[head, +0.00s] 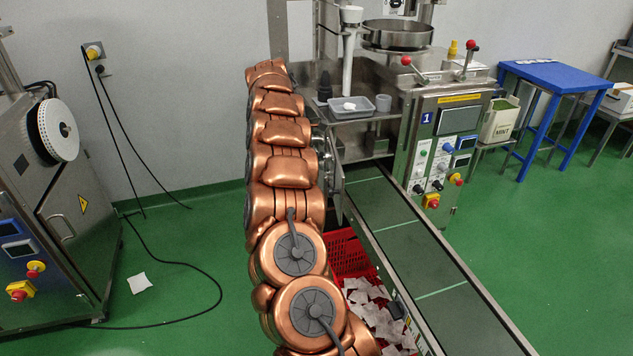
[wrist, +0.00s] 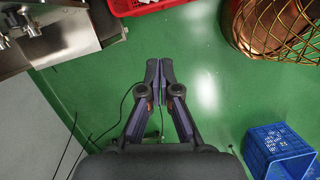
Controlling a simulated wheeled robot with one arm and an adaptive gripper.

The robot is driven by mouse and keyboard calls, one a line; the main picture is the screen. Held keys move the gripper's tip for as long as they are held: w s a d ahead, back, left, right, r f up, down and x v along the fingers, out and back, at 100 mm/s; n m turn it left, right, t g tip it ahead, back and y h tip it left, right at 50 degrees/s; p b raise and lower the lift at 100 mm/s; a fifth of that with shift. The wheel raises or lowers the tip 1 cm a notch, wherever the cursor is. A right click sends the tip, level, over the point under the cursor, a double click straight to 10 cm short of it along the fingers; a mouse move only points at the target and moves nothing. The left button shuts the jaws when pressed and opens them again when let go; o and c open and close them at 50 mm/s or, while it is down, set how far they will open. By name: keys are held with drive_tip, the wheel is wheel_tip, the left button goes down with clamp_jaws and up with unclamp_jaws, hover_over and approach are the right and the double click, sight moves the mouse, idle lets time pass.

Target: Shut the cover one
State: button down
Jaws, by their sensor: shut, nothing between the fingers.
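The machine marked 1 (head: 427,118) stands in the middle of the head view, with a steel body, a screen and buttons. A steel panel (head: 336,180) beside my copper arm, at the conveyor's far end, may be its cover; my arm hides part of it, and I cannot tell how far open it is. In the wrist view, my gripper (wrist: 160,66) is shut and empty above the green floor. Steel machine parts (wrist: 75,32) are at the upper left there, apart from my fingers. My gripper is hidden in the head view.
A conveyor (head: 420,255) runs toward the lower right, beside a red crate (head: 345,255) of teabags. The wrist view shows a red crate (wrist: 140,8), a wire basket (wrist: 285,30) and a blue crate (wrist: 280,150). Another machine (head: 75,215) stands left; black cables cross the floor.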

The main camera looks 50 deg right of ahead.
drive_tip(key=s+d+f+p, duration=0.3)
drive_tip(key=s+d+f, duration=0.1)
drive_tip(key=f, duration=0.5)
drive_tip(key=shift+d+f+p, duration=0.2)
drive_tip(key=shift+d+p, duration=0.15)
drive_tip(key=shift+d, duration=0.05)
